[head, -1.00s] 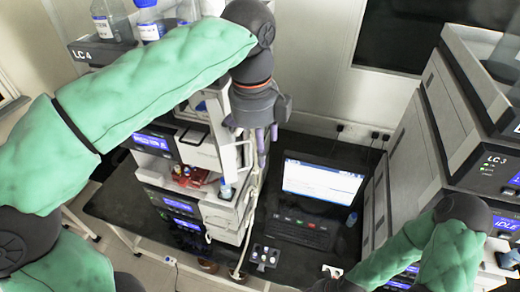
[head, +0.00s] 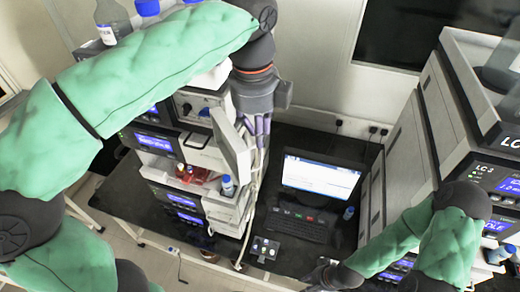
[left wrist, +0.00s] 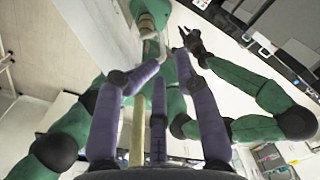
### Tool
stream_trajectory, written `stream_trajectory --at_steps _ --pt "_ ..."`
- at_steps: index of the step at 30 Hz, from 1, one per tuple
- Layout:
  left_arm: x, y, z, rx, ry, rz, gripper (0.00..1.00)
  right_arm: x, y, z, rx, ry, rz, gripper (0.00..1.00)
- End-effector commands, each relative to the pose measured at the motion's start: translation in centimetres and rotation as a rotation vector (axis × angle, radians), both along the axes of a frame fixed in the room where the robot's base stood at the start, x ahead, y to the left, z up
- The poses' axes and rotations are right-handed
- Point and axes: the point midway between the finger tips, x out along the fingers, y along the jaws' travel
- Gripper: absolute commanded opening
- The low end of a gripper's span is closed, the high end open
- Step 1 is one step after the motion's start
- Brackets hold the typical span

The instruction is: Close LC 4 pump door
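The LC 4 stack (head: 165,140) stands left of centre in the head view, partly covered by my left arm. Its pump door (head: 230,146) is a pale panel standing open, swung out from the front. A unit front with a round part (head: 188,107) shows behind it. My left gripper (head: 257,132) points down at the door's right side, fingers apart; contact cannot be told. In the left wrist view its purple fingers (left wrist: 155,75) are spread, with a pale strip (left wrist: 137,135) between them. My right gripper (head: 322,277) is low in the head view; its dark fingers look parted in the left wrist view (left wrist: 190,40).
The LC 3 stack (head: 440,130) stands at the right. Bottles (head: 112,22) stand on top left.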

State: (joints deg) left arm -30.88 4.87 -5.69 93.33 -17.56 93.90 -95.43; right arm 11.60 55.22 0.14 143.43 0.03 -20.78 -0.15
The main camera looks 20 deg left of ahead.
Motion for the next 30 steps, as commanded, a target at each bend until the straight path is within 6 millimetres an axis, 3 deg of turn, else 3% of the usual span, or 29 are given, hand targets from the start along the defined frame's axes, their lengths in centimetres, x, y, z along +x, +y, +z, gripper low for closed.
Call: stream_trajectory --at_steps 8,30 --pt "0.0 0.0 1.9 -0.001 -0.002 0.0 0.3 0.0 0.0 1.2 0.0 0.0 0.0 0.26" --pt "0.0 0.0 6.1 -0.001 -0.003 0.0 0.3 0.0 0.0 1.0 0.0 0.0 0.0 0.26"
